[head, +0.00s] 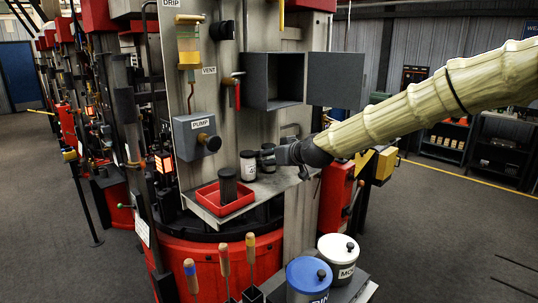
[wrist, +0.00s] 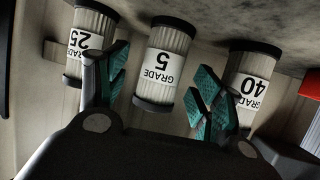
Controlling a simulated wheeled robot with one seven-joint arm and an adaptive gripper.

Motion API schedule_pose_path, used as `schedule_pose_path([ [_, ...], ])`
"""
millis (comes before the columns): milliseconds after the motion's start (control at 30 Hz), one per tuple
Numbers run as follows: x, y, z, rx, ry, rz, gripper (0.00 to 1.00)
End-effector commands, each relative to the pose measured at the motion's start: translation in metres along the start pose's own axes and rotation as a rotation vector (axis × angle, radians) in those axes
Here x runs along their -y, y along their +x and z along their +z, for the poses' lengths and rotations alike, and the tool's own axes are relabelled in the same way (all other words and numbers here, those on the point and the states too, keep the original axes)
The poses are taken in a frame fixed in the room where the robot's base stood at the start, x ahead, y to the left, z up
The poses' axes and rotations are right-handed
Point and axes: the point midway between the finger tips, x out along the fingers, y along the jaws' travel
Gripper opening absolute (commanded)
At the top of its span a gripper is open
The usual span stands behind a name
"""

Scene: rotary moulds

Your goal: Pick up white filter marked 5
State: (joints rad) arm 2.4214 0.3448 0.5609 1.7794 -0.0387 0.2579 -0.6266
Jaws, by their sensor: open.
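The white filter marked 5 (wrist: 163,62) is in the middle of the wrist view, with black end caps and its label upside down in the picture. My gripper (wrist: 160,75) is open, with one teal-padded finger on each side of this filter. The fingers appear apart from it, and nothing is held. In the head view my gripper (head: 284,155) is at the shelf, beside a dark-capped filter (head: 267,158) that it partly covers; its label cannot be read there.
A filter marked 25 (wrist: 90,42) and one marked 40 (wrist: 252,72) stand close on either side. A red tray (head: 212,207) holding a dark filter (head: 228,184) is left on the shelf. An open grey box (head: 274,82) hangs above.

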Motion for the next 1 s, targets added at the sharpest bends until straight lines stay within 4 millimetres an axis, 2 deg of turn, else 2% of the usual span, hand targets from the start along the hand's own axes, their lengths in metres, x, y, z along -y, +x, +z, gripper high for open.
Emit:
schedule_pose_path([
  [200, 0.000, 0.016, 0.000, 0.001, -0.001, 0.000, 0.67],
  [533, 0.000, 0.019, 0.001, 0.000, -0.001, 0.000, 0.67],
  [567, 0.000, 0.019, 0.001, 0.000, -0.001, 0.000, 0.63],
  [800, 0.000, 0.019, 0.001, 0.000, 0.000, 0.000, 0.19],
  [833, 0.000, 0.019, 0.001, 0.000, 0.000, 0.000, 0.16],
  [1000, 0.000, 0.019, 0.000, 0.000, -0.001, 0.000, 0.16],
])
